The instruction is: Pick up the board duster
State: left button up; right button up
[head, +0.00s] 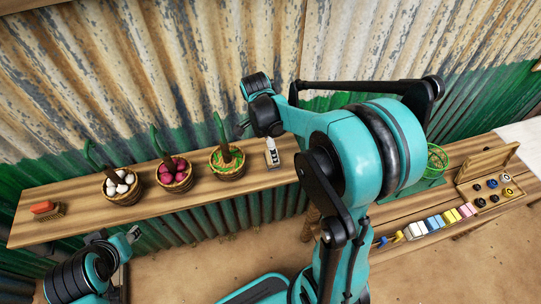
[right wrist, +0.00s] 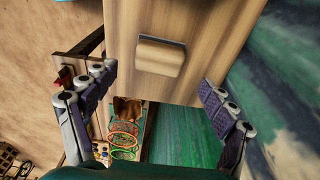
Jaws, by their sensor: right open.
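The board duster (right wrist: 161,56) looks like a tan block with a dark strip along its far edge. In the right wrist view it lies on the wooden shelf (right wrist: 122,28), near the shelf's end.
Baskets of white (head: 122,187), magenta (head: 174,174) and green (head: 228,161) items stand on the shelf, left of the duster. An orange-topped brush (head: 43,208) lies at its left end. A lower bench at right holds coloured blocks (head: 440,220) and an open wooden box (head: 487,180).

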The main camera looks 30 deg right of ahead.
notch_tip(320, 180, down, 4)
jog(key=shift+s+f+b, duration=0.1)
jog(key=shift+b, duration=0.6)
jog(key=shift+d+f, duration=0.15)
jog(key=shift+f, duration=0.4)
jog(key=shift+s, duration=0.1)
jog(key=c, duration=1.2)
